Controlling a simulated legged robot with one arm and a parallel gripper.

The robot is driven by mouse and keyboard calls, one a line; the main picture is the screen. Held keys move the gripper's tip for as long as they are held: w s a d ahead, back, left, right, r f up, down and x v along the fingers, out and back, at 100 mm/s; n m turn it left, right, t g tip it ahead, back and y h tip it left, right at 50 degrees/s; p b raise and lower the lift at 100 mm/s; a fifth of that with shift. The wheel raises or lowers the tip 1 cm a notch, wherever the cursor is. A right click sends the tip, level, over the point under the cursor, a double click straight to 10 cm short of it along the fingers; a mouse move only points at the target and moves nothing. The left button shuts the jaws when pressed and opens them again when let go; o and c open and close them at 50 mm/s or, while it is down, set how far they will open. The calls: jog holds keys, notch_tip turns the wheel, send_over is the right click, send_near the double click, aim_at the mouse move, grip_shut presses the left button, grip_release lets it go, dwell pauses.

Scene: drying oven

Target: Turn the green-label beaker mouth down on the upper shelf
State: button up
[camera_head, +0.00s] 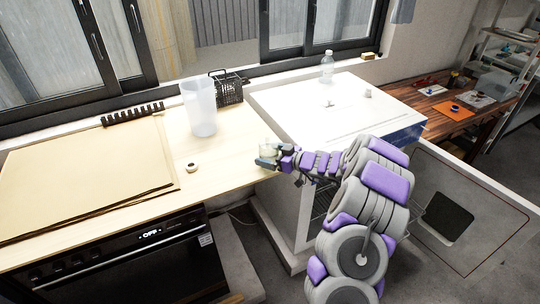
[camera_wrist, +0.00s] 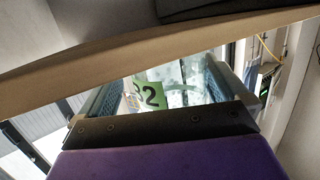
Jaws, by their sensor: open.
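The green-label beaker is clear glass and small in the head view (camera_head: 267,150), at the right end of the wooden counter. In the wrist view its green label (camera_wrist: 150,97) with a dark "2" shows between my two fingers. My gripper (camera_head: 268,160) is open around the beaker; it also shows in the wrist view (camera_wrist: 167,95). I cannot tell whether the fingers touch the glass or whether the beaker rests on the counter. The white drying oven (camera_head: 330,105) stands right of the counter, its door (camera_head: 460,200) swung open to the right. My arm hides most of its inside, including the upper shelf.
On the counter (camera_head: 235,165) stand a translucent plastic jug (camera_head: 200,110), a black wire basket (camera_head: 228,88) and a small round white item (camera_head: 192,167). A clear bottle (camera_head: 327,68) stands on the oven top. A brown board-like edge (camera_wrist: 150,50) crosses the wrist view.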

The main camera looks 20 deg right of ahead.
jog(key=shift+d, duration=0.2)
jog(key=p+v, duration=0.3)
jog(key=v, duration=1.4)
jog(key=shift+a, duration=0.25)
jog(key=shift+s+d, duration=0.1)
